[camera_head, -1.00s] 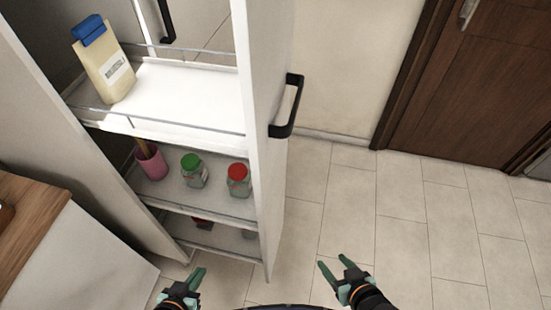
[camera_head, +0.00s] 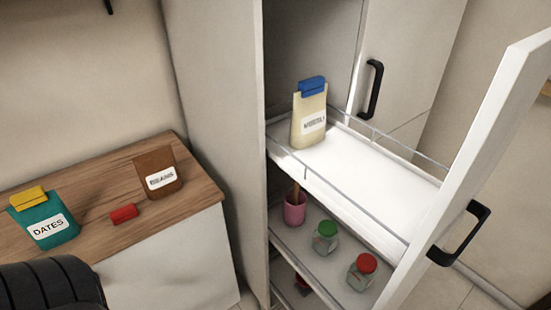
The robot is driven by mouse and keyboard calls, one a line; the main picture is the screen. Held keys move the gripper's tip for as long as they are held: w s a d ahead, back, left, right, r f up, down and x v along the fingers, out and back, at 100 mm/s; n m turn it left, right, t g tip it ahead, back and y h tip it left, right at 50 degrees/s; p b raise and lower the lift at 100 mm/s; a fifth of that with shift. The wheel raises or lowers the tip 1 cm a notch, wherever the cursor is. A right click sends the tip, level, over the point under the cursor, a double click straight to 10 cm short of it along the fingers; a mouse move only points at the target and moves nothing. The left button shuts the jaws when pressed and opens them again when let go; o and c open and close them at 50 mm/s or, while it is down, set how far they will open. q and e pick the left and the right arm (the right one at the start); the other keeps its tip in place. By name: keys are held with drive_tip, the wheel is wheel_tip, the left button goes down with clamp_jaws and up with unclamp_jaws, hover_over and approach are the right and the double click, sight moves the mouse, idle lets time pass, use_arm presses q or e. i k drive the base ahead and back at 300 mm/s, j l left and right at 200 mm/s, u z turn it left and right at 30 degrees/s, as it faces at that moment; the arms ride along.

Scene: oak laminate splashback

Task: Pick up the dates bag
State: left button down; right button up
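The dates bag (camera_head: 44,221) is teal with a yellow clip on top and a white label reading DATES. It lies near the left end of the wooden counter (camera_head: 100,217). Neither of my grippers shows in the head view now. A dark, ribbed rounded shape at the lower left covers part of the counter front below the bag.
A brown bag (camera_head: 158,172) and a red clip-like block (camera_head: 124,213) lie on the counter right of the dates bag. An open pull-out cabinet (camera_head: 375,170) holds a cream bag (camera_head: 309,115), a pink cup (camera_head: 295,209) and jars (camera_head: 325,238). Its door (camera_head: 480,165) juts out at right.

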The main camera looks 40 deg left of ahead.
sight(49, 223)
drive_tip(key=u, duration=2.75)
